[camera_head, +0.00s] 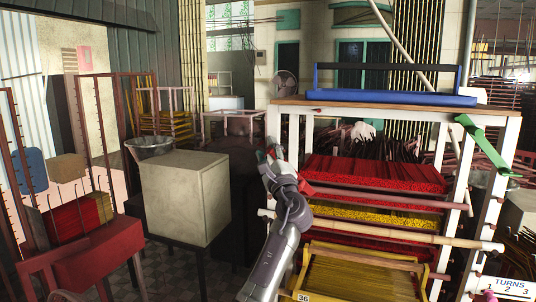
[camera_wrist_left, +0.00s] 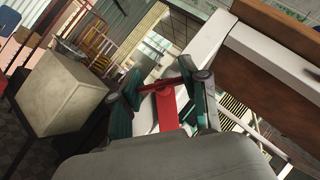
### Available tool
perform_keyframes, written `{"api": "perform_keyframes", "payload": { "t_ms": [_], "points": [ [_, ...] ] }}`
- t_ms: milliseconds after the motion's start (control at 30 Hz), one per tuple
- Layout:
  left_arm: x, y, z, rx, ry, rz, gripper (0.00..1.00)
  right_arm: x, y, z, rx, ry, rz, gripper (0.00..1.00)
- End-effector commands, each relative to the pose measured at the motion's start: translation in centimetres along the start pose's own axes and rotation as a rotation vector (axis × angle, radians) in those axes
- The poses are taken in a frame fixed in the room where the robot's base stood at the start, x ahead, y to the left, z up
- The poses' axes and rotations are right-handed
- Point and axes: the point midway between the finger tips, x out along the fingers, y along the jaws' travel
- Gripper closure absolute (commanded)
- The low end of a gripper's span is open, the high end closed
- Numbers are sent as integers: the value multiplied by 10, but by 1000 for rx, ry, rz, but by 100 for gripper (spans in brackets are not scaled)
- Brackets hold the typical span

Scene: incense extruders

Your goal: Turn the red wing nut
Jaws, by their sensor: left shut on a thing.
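The red wing nut (camera_wrist_left: 167,108) shows in the left wrist view between the two fingers of my left gripper (camera_wrist_left: 165,92). The fingers have teal parts and are closed on it from both sides. In the head view my left gripper (camera_head: 273,160) is at the left front post of the white rack (camera_head: 273,128), below the wooden top. The gripper mostly hides the wing nut there, so its angle is hard to tell. My right gripper is not in view.
A blue tray (camera_head: 395,98) lies on the rack top. Red and yellow incense bundles (camera_head: 375,175) fill the shelves. A green lever (camera_head: 485,145) is on the right post. A turns sign (camera_head: 508,286) stands lower right. A beige block (camera_head: 187,197) stands left of my arm.

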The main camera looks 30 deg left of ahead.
Motion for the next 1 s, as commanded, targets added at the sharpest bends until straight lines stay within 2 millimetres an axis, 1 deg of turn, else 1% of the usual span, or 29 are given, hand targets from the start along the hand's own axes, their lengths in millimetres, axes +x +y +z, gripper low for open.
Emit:
{"api": "perform_keyframes", "payload": {
  "t_ms": [267,600,800,1000],
  "points": [
    [1,-2,0,-190,0,188,90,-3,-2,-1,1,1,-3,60],
    [1,-2,1,-399,0,399,90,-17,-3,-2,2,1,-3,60],
    [1,0,1,-489,-1,489,90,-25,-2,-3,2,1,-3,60],
    [0,1,0,-544,-1,545,90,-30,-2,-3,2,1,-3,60]
  ]
}}
